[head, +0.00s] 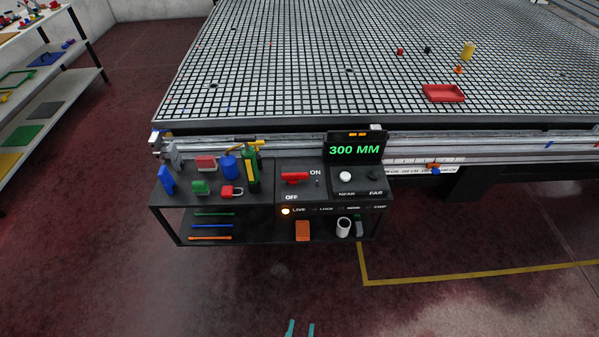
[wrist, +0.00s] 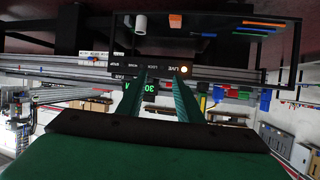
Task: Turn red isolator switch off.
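The red isolator switch (head: 295,177) sits on top of the black control stand (head: 262,196), with its handle lying roughly sideways. The ON label is at its upper right and the OFF label at its lower left. The lamp by the word LIVE (head: 286,211) is lit, and it also glows in the wrist view (wrist: 183,70). My gripper (head: 300,328) shows only as two teal fingertips at the bottom of the head view, well short of the stand. In the wrist view its fingers (wrist: 160,78) are apart with nothing between them.
A green-and-yellow bottle (head: 252,170), a blue cylinder (head: 229,167) and a red padlock (head: 232,191) stand left of the switch. A display reading 300 MM (head: 355,149) and a white knob (head: 345,177) are to its right. Floor before the stand is clear.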

